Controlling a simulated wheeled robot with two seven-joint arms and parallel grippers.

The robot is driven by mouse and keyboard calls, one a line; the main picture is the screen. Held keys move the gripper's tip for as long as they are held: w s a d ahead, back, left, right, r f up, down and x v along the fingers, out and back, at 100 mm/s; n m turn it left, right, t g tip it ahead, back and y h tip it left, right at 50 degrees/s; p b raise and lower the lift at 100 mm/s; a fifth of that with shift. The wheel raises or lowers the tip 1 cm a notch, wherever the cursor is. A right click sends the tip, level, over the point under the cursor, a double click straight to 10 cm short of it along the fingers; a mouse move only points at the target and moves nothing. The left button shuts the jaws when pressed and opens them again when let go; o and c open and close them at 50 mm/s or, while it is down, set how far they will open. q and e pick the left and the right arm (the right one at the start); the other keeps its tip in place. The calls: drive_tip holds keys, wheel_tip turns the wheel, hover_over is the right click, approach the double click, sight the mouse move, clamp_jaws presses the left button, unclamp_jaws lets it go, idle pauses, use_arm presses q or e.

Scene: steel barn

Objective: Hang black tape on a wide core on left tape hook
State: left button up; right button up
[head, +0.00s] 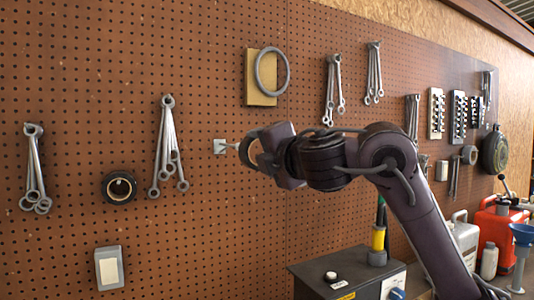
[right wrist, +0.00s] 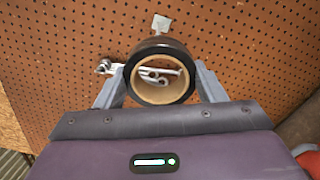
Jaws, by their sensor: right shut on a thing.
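My right gripper (head: 256,152) is shut on a dark roll of tape (head: 246,150) in front of the pegboard. In the right wrist view, this black tape (right wrist: 160,43) has a wide tan core, and my right gripper (right wrist: 160,76) has one finger on each side of it. A tape hook (head: 220,146) on a small pale plate is just left of the roll. Its plate (right wrist: 161,22) shows beyond the roll in the right wrist view. I cannot tell whether the hook's tip enters the core. My left gripper is out of view.
Another black roll (head: 119,189) hangs lower left on the pegboard (head: 75,90). Wrenches (head: 167,150) hang between it and the hook. A grey ring (head: 271,72) hangs above. A dark box (head: 345,276) and a red can (head: 497,228) stand at lower right.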

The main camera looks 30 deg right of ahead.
drive_tip(key=shift+w, duration=0.7)
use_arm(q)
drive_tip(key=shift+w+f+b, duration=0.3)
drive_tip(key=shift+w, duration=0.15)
use_arm(e)
drive_tip(key=w+f, duration=0.1)
drive_tip(key=w, duration=0.6)
drive_tip(key=shift+w+d+f, duration=0.15)
drive_tip(key=shift+d+f, duration=0.1)
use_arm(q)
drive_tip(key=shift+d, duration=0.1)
use_arm(e)
drive_tip(key=o, duration=1.1)
